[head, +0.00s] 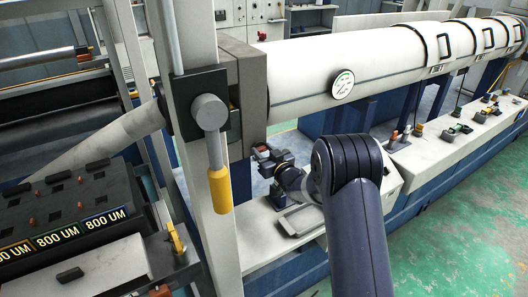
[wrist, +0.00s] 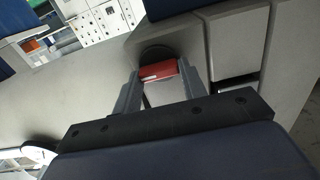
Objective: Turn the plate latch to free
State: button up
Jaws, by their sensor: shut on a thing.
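The plate latch shows as a red bar with a white mark (wrist: 158,72) in the wrist view, in front of a dark round pivot on the grey housing. My gripper (wrist: 160,78) has one finger on each side of the red bar and is shut on it. In the head view my gripper (head: 264,160) reaches in beneath the white barrel, beside the grey end block. The latch is small there, a reddish spot (head: 261,150) largely covered by the fingers. I cannot tell its exact angle there.
A lever with a yellow handle (head: 219,190) hangs on the upright post, left of my gripper. The white barrel (head: 370,65) runs above my arm. A bench with switches (head: 435,140) lies at the right. A grey tray (head: 302,219) sits below my gripper.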

jog(key=shift+f+b, duration=0.1)
jog(key=shift+b, duration=0.25)
jog(key=n+b, duration=0.1)
jog(key=b, duration=0.2)
jog(key=shift+f+n, duration=0.2)
jog(key=shift+n, duration=0.1)
jog(key=n+b, duration=0.8)
jog(key=b, duration=0.2)
jog(key=n+b, duration=0.8)
jog(key=b, duration=0.2)
jog(key=shift+s+a, duration=0.15)
jog(key=shift+a, duration=0.05)
jog(key=o, duration=1)
jog(key=shift+r, duration=0.1)
jog(key=shift+s, duration=0.1)
